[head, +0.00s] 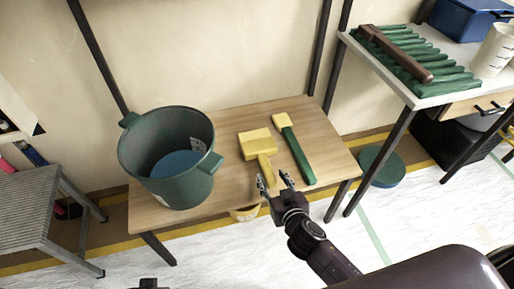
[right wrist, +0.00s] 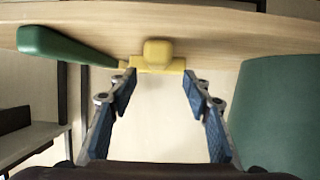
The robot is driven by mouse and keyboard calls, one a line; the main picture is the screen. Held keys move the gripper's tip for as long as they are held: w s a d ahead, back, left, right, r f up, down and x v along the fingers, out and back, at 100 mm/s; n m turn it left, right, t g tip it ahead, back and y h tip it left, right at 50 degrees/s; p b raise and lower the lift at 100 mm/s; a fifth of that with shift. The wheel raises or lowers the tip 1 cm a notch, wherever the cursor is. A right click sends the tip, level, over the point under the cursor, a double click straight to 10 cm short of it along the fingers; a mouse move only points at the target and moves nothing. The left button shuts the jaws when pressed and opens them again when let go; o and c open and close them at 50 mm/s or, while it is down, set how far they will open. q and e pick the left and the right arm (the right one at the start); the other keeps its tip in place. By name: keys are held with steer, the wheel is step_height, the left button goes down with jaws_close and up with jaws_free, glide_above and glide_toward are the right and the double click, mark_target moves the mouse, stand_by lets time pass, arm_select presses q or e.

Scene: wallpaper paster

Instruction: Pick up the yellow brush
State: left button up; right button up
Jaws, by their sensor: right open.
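The yellow brush (head: 257,143) lies on the small wooden table, its wide block away from me and its handle pointing toward my right gripper (head: 273,181). That gripper is open and empty at the table's front edge, its fingers on either side of the handle's line. In the right wrist view, the yellow brush (right wrist: 157,55) is seen end-on, just beyond and between the open fingertips (right wrist: 160,75). I see no contact. My left gripper is not clearly in view.
A green-handled tool with a yellow head (head: 298,155) lies close right of the brush. A dark green bucket (head: 165,140) stands on the table to the left. A yellow container (head: 245,214) shows below the front edge. A workbench (head: 400,80) stands right.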

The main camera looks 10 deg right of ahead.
mark_target(267, 168)
steer(key=shift+w+f, duration=0.2)
steer(key=shift+w, duration=0.5)
steer(key=b+x, duration=0.1)
steer(key=x, duration=0.4)
steer(key=shift+w+d+f, duration=0.15)
steer(key=shift+w+f, duration=0.1)
arm_select(q)
steer(key=v, duration=0.6)
steer(key=shift+w, duration=0.4)
arm_select(e)
steer(key=shift+r, duration=0.1)
jaws_close()
arm_select(q)
steer(key=shift+r, duration=0.1)
arm_select(e)
steer(key=shift+r, duration=0.1)
